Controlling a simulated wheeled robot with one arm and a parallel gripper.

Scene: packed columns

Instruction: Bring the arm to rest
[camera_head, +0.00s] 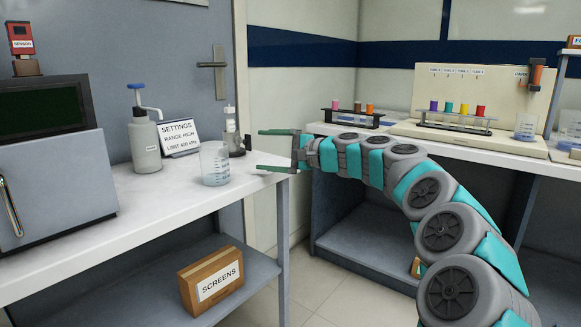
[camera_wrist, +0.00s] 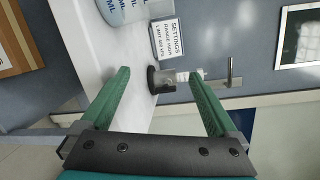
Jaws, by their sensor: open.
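My gripper (camera_head: 277,150) is open, at the end of my stretched-out arm, just off the right end of the left bench (camera_head: 130,215). In the wrist view its two green fingers (camera_wrist: 160,98) stand wide apart with nothing between their tips. A grey device with a dark round base and clear top (camera_head: 234,138) stands near the bench corner, left of the fingertips; it also shows in the wrist view (camera_wrist: 172,80) beyond the fingers. A clear beaker with blue marks (camera_head: 215,165) stands near the bench's front edge, left of the gripper and apart from it.
A pump bottle (camera_head: 145,140) and a settings sign (camera_head: 179,137) stand further left, beside a grey cabinet (camera_head: 60,185). A box marked SCREENS (camera_head: 212,281) sits on the lower shelf. Racks of coloured tubes (camera_head: 455,121) stand on the right bench behind my arm. Floor between benches is open.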

